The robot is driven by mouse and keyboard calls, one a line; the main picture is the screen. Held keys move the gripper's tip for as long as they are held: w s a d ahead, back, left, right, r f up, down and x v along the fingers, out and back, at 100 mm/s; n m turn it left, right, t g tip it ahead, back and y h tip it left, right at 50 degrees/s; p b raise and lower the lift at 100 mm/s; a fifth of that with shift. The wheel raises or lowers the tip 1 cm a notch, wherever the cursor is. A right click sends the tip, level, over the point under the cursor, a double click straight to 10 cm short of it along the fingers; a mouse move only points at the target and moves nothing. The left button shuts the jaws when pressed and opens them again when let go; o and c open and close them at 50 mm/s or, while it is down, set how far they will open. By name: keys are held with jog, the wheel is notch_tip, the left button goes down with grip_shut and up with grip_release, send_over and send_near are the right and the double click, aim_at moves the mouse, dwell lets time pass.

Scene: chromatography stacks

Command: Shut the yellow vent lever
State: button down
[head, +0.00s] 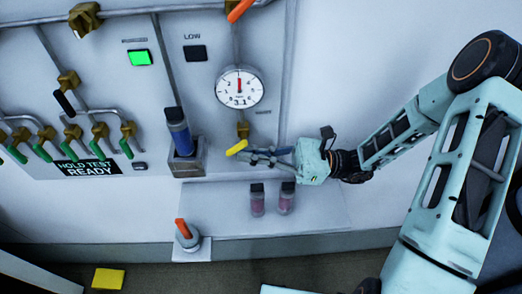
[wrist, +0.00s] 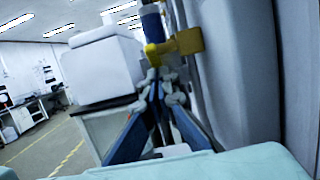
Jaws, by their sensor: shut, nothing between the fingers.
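The yellow vent lever (head: 236,147) sits below a brass valve (head: 243,130) on the panel, under the round gauge. It points down and to the left in the head view. My gripper (head: 252,155) reaches in from the right, with its fingertips just right of and below the lever. In the wrist view the yellow lever (wrist: 152,54) shows just beyond my shut fingertips (wrist: 157,76), with the brass valve (wrist: 188,42) to its right. The fingers hold nothing. I cannot tell whether they touch the lever.
A blue-bodied column (head: 179,135) stands in a holder left of the lever. Two dark-capped vials (head: 271,199) stand on the ledge below my gripper. An orange-handled valve (head: 184,230) is lower left. Green-handled valves (head: 97,148) line the far left. The wall right of the panel is bare.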

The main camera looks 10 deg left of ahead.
jog(key=shift+a+y, duration=0.15)
jog(key=shift+y, duration=0.25)
jog(key=shift+s+a+g+p, duration=0.1)
jog(key=shift+a+g+p, duration=0.25)
jog(key=shift+a, duration=0.1)
jog(key=shift+s+a, duration=0.1)
jog(key=shift+a, duration=0.1)
jog(key=shift+d, duration=0.1)
dwell(1.0)
jog(key=v, duration=1.2)
jog(key=shift+r, duration=0.15)
